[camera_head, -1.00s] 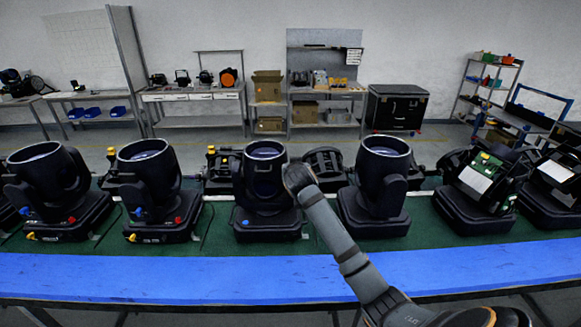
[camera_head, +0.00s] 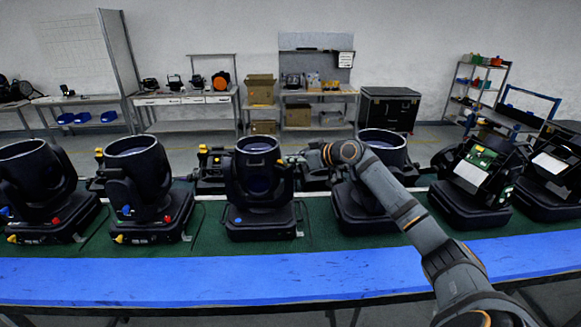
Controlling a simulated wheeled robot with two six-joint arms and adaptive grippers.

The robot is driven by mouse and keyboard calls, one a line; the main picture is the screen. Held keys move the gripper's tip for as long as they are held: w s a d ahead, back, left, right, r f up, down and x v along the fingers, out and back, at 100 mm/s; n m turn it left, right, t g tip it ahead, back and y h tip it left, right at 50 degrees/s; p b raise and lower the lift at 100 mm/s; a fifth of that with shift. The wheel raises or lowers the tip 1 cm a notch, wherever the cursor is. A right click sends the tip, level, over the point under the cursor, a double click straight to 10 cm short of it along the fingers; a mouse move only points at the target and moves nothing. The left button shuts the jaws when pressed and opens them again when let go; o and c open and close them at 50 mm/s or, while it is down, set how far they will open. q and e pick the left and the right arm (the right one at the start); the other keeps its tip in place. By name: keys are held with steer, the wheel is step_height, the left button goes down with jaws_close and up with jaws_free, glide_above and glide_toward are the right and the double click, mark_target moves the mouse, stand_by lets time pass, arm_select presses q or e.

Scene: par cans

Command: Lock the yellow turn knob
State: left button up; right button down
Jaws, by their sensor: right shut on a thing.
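Several black par cans stand in a row on the green mat. The middle par can (camera_head: 259,185) is upright, with a blue knob (camera_head: 237,221) on its base. Yellow knobs show low on the bases of the two left cans, one on the far left base (camera_head: 12,239) and one on its neighbour (camera_head: 119,239). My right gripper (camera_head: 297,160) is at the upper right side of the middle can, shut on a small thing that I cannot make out. My left gripper is not in view.
A par can (camera_head: 362,205) stands behind my right arm, partly hidden. Opened units with green boards (camera_head: 480,165) stand further right. A blue strip (camera_head: 180,275) along the front edge is clear. Shelves and a black case (camera_head: 389,108) are far back.

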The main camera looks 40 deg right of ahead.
steer(key=shift+d+n+y+b, duration=0.1)
steer(key=shift+n+y+b, duration=0.4)
steer(key=shift+y+b, duration=0.1)
steer(key=shift+g, duration=0.3)
steer(key=c, duration=1.5)
jaws_free()
steer(key=shift+w+f, duration=0.1)
steer(key=shift+o, duration=0.2)
step_height(320, 180, up, 10)
